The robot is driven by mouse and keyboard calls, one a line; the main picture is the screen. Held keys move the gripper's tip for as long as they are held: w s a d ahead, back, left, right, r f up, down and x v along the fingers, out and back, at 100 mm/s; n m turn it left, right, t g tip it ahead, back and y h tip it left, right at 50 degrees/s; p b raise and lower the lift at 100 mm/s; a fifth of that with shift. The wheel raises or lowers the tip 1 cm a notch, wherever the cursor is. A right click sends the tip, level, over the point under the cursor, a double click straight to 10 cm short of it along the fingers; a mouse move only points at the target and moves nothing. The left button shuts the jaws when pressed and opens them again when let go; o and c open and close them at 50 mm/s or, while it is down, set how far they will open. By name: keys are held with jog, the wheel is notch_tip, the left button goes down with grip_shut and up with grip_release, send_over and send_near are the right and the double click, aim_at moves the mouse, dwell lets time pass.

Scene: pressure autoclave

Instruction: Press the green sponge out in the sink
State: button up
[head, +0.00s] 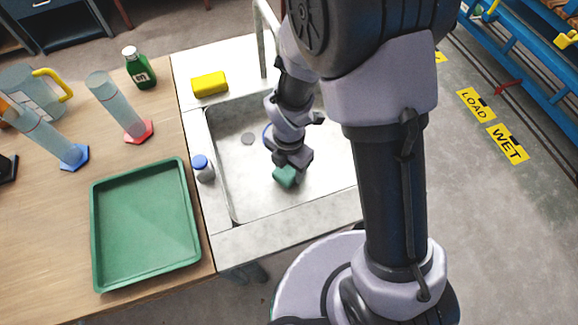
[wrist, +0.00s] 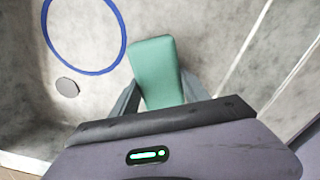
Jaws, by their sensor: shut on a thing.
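The green sponge (head: 285,176) is down inside the sink basin, at the end of my arm. My gripper (head: 290,166) points down into the basin and is shut on the sponge. In the wrist view the sponge (wrist: 155,72) sticks out between the two grey fingers (wrist: 158,98). The sink (head: 236,205) is a pale grey basin with a round drain (head: 247,139), which also shows in the wrist view (wrist: 68,87). I cannot tell whether the sponge touches the basin floor.
A small blue-capped bottle (head: 203,168) stands on the left rim. A green tray (head: 146,222), cylinders (head: 118,103) and a green bottle (head: 139,68) stand on the wooden bench. A blue ring (wrist: 85,35) shows in the wrist view.

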jog(key=shift+f+b, duration=0.35)
jog(key=shift+f, duration=0.2)
dwell(1.2)
notch_tip(320, 180, up, 7)
jog(key=p, duration=0.6)
jog(key=shift+r, duration=0.1)
dwell(0.4)
